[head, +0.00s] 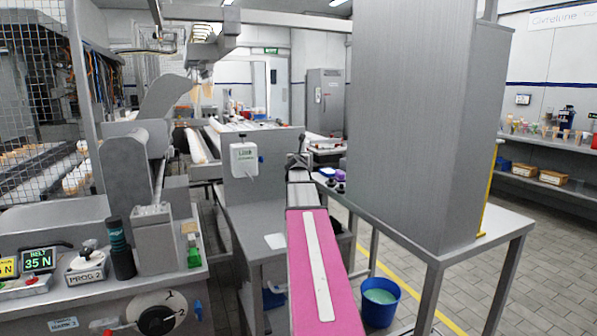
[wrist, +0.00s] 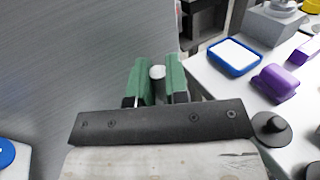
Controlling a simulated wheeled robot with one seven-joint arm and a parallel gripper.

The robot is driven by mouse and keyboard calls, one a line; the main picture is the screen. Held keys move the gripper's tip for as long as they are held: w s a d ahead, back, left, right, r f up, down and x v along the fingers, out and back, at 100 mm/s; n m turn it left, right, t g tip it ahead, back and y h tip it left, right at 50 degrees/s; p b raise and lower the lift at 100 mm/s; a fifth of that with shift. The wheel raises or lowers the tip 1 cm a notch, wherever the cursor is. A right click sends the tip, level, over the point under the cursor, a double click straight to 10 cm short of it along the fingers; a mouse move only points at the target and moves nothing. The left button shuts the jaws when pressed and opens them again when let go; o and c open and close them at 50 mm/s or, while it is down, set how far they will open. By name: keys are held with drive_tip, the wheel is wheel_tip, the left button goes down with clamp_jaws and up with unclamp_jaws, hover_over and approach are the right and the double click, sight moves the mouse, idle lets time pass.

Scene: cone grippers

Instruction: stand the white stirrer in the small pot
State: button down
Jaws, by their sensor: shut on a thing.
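In the head view my wrist is at the far end of my pink arm, and the fingers and stirrer cannot be made out. I cannot pick out the small pot for certain in either view.
Right of my gripper, a white tabletop carries a blue-rimmed tray (wrist: 235,57), a purple block (wrist: 275,83), a black knobbed thing (wrist: 271,128) and a grey block (wrist: 272,22). A tall grey cabinet (head: 420,120) stands close on the right. A blue bucket (head: 380,304) is on the floor.

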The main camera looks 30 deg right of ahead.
drive_tip(key=shift+f, duration=2.2)
drive_tip(key=c, duration=1.1)
unclamp_jaws()
drive_tip(key=shift+f, duration=0.1)
drive_tip(key=v, duration=1.2)
